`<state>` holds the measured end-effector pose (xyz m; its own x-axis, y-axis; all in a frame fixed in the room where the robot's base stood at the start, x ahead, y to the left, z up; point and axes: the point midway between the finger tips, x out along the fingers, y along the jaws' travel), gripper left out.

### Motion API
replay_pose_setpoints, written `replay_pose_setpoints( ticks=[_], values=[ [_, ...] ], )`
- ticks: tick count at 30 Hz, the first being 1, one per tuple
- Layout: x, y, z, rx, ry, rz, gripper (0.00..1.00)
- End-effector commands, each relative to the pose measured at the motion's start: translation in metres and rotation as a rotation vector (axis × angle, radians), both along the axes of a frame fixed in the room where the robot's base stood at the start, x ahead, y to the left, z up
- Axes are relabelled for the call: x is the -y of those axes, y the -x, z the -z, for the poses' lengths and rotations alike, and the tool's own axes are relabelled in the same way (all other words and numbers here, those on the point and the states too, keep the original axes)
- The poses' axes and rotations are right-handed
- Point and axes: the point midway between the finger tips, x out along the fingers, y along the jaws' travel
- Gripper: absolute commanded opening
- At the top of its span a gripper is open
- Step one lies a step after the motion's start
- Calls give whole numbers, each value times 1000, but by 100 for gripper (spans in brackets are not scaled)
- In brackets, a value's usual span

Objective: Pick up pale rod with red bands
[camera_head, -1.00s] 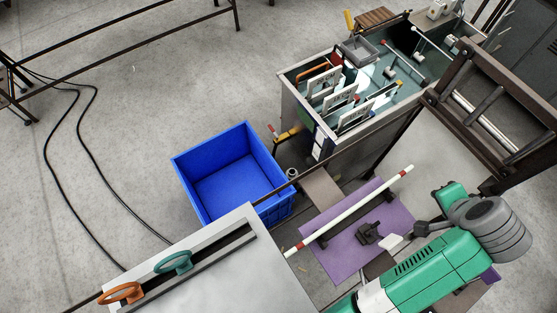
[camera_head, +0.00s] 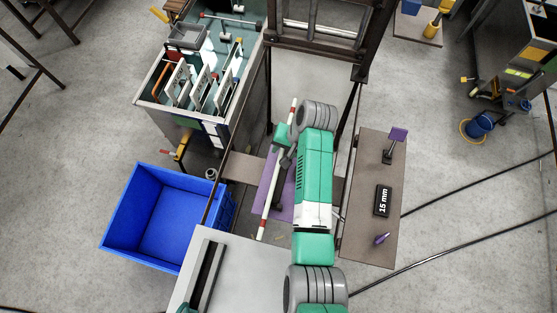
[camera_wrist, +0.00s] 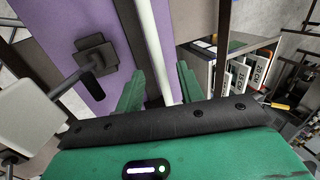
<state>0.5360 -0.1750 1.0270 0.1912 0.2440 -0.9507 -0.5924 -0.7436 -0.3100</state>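The pale rod with red bands (camera_head: 267,205) lies lengthwise over a purple mat (camera_head: 287,206) in the head view, with red bands near both ends. My gripper (camera_head: 284,143) is at the rod's upper half, and my arm hides part of the mat. In the wrist view my gripper (camera_wrist: 160,88) has its two green fingers apart, one on each side of the rod (camera_wrist: 156,40). The rod looks closer to the right finger. I cannot tell whether either finger touches it. No red band shows in the wrist view.
A blue bin (camera_head: 165,215) stands left of the rod. A bench with upright white plates (camera_head: 200,88) is at upper left. A dark frame (camera_head: 318,45) stands beyond the rod. A brown board (camera_head: 372,225) with a 15 mm block (camera_head: 383,200) lies right of my arm.

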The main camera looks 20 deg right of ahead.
Motion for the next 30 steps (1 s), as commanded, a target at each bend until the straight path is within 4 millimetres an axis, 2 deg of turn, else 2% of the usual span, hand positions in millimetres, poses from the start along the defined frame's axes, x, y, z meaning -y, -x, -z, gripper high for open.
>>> replay_pose_setpoints(
  ticks=[3,8,14,23,26,30],
  values=[
    [-2,-2,6,1,1,0,38],
    [-1,-2,6,2,1,0,38],
    [-1,-2,6,1,1,1,0],
    [-1,-2,4,2,2,0,0],
    [-1,-2,-9,5,3,0,0],
    [-1,-3,-43,6,4,0,0]
  ],
)
